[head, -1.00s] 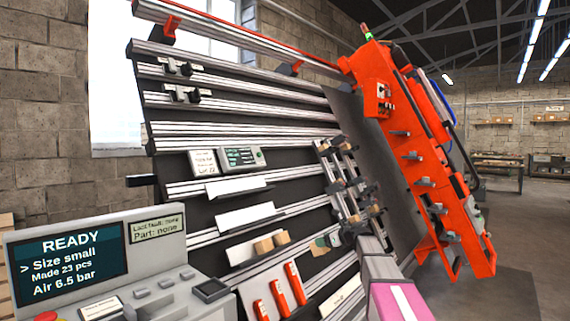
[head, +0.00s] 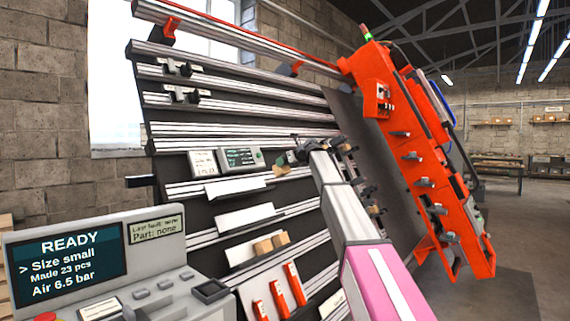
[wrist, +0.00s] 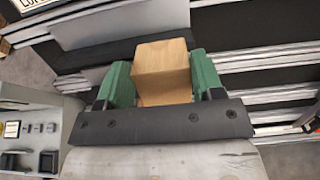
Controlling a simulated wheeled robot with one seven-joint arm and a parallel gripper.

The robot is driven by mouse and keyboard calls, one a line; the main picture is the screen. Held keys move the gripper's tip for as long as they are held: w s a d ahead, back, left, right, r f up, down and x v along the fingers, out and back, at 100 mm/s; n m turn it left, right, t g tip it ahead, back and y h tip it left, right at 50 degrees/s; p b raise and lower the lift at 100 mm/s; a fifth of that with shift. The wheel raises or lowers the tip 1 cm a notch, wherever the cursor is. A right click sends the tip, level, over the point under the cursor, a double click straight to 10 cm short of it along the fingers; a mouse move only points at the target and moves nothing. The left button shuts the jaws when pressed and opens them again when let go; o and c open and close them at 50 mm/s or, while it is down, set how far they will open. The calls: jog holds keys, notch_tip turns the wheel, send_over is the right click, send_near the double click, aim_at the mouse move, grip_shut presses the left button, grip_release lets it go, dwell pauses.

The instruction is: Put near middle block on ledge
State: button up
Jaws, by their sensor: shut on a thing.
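A plain wooden block (wrist: 163,65) sits between the green fingers of my gripper (wrist: 160,85) in the wrist view. The fingers are shut on its two sides. In the head view my gripper (head: 283,162) is held in front of the tilted panel, right of the upper white ledge (head: 235,187), and the block is small and partly hidden there. Two more white ledges, a middle one (head: 244,217) and a lower one (head: 258,254), are below. Two wooden blocks (head: 271,243) stand on the lower one. Some blocks on the rack (head: 375,208) are partly hidden behind my arm.
A grey control console (head: 120,265) with a lit screen stands at the front left. A small display box (head: 240,158) is just above the upper ledge. Orange handles (head: 280,298) are low on the panel. A large orange beam (head: 425,150) rises at the right.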

jog(key=shift+x, duration=2.05)
jog(key=shift+f, duration=0.1)
jog(key=shift+d, duration=0.1)
